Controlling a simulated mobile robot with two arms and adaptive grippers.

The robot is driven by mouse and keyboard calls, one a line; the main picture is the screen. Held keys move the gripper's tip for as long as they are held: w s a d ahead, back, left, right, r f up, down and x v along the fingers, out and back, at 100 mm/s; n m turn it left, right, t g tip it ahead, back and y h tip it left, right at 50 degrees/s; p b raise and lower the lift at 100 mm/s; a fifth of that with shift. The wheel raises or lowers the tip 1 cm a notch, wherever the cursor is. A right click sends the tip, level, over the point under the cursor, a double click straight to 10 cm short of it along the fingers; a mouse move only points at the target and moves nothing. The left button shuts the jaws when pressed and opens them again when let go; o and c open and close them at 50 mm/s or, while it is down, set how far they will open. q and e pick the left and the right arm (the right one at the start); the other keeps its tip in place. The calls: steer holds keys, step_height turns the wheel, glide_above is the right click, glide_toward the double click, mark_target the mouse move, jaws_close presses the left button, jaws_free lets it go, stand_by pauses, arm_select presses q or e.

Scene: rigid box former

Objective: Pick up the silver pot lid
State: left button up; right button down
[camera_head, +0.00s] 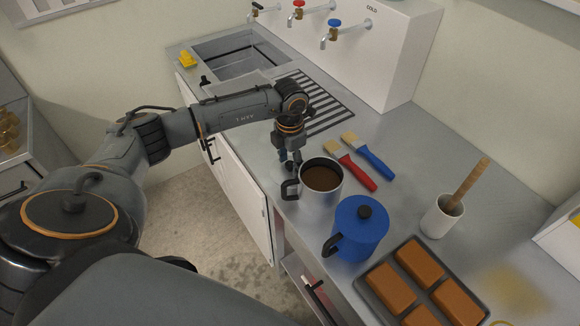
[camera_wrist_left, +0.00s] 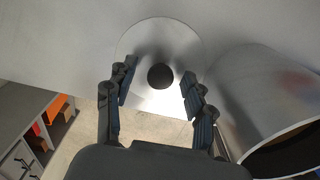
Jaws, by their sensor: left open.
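The silver pot lid (camera_wrist_left: 158,38) is a round, shiny disc with a black knob (camera_wrist_left: 160,76), lying on the metal counter in the left wrist view. My left gripper (camera_wrist_left: 157,84) is open, with one finger on each side of the knob and gaps between. In the head view my left gripper (camera_head: 289,160) points down just behind the silver pot of brown liquid (camera_head: 325,190). The lid is mostly hidden there by the gripper and pot. The pot's side also shows at the right in the left wrist view (camera_wrist_left: 245,95). My right gripper is not in view.
A blue lidded pot (camera_head: 357,232) stands in front of the silver pot. A red brush (camera_head: 358,172) and a blue brush (camera_head: 372,160) lie to its right. A tray of brown blocks (camera_head: 376,299) and a white cup (camera_head: 440,218) stand further right. The sink (camera_head: 236,62) is behind.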

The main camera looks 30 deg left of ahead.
arm_select(q)
jaws_close()
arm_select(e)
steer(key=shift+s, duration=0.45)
